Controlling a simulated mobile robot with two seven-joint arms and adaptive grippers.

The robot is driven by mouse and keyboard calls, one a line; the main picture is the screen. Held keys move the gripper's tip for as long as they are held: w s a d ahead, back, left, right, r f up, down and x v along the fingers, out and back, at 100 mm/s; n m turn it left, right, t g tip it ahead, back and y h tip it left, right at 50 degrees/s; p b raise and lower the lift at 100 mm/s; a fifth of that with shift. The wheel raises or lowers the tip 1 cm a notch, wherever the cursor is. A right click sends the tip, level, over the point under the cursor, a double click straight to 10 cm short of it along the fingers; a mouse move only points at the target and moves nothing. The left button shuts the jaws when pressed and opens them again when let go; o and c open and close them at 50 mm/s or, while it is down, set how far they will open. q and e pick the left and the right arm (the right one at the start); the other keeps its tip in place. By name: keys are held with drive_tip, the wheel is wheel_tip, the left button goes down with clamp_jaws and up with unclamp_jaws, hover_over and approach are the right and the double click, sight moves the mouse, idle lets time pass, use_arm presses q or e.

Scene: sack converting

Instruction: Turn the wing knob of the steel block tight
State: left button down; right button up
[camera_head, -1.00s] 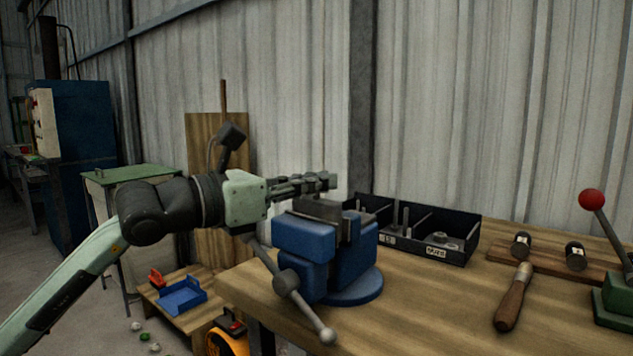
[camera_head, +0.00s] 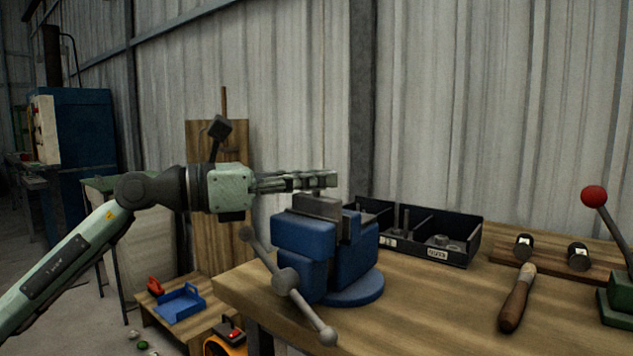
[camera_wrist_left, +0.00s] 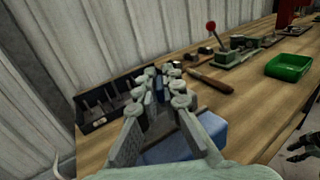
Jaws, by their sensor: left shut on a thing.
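The steel block (camera_head: 318,206) is clamped in the jaws of the blue vise (camera_head: 305,237) on the workbench. My left gripper (camera_head: 325,180) lies level just above the block, with its fingertips over the block's top. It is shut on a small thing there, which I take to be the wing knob. The fingers hide the knob in the head view. In the left wrist view my left gripper (camera_wrist_left: 160,84) points away over the vise (camera_wrist_left: 180,145), and only a dark bit shows between its fingertips. A dark shape at that view's right edge looks like my right gripper (camera_wrist_left: 302,146).
A black divided bin (camera_head: 428,236) with metal parts stands behind the vise. A wooden-handled tool (camera_head: 515,300) and a red-knobbed lever press (camera_head: 594,196) are at the right. The vise handle (camera_head: 286,280) sticks out in front. The bench front is clear.

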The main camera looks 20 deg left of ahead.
use_arm(q)
drive_tip(key=shift+f, duration=0.15)
drive_tip(key=c, duration=1.7)
unclamp_jaws()
drive_tip(key=shift+s+a, duration=0.1)
drive_tip(key=shift+s+a, duration=0.2)
drive_tip(key=shift+a, duration=0.1)
drive_tip(key=v, duration=1.1)
drive_tip(key=shift+s, duration=0.1)
